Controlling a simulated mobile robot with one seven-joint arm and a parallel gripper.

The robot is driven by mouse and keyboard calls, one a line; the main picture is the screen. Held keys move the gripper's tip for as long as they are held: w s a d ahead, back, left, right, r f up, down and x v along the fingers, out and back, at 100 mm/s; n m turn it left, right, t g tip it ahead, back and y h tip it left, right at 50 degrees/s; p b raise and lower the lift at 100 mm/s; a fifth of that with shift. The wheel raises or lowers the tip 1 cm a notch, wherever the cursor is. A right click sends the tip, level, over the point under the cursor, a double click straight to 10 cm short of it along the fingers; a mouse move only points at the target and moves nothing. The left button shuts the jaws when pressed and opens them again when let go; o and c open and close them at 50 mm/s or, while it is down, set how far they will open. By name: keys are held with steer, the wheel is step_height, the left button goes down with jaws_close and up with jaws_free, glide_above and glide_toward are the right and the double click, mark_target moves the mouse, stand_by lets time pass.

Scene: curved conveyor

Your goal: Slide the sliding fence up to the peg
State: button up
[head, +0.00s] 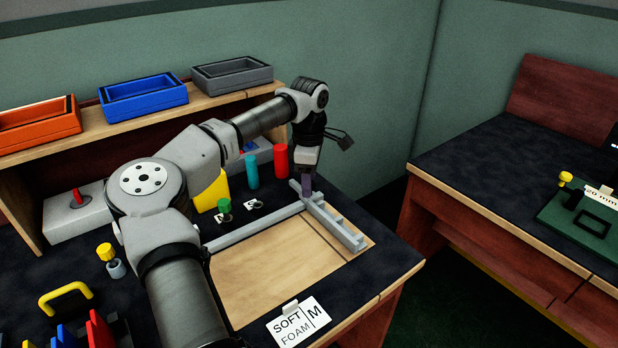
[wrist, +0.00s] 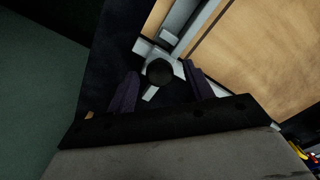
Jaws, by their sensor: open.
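The sliding fence seems to be the grey slotted bar (head: 336,224) lying across the right part of a wooden board (head: 262,268). Its far end meets a long grey rail (head: 255,230) along the board's back edge. My gripper (head: 306,192) points down at that far end. In the wrist view the purple fingers (wrist: 161,92) are open, one on each side of a dark round knob (wrist: 159,72). Grey bar parts (wrist: 180,22) run up from the knob. I cannot tell whether the fingers touch it. I cannot make out the peg for certain.
Red (head: 281,161) and teal (head: 252,171) cylinders and a yellow block (head: 211,194) stand behind the board. Bins, including a blue one (head: 143,97), sit on the rear shelf. The board's middle is clear.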

steer(key=shift+c, duration=0.4)
jaws_close()
steer(key=shift+s+a, duration=0.1)
steer(key=s+a, duration=0.3)
steer(key=a, duration=0.1)
steer(key=s+a, duration=0.3)
steer(key=a, duration=0.2)
steer(key=s+a, duration=0.4)
steer(key=a, duration=0.1)
steer(key=shift+o, duration=0.4)
jaws_free()
steer(key=shift+d, duration=0.1)
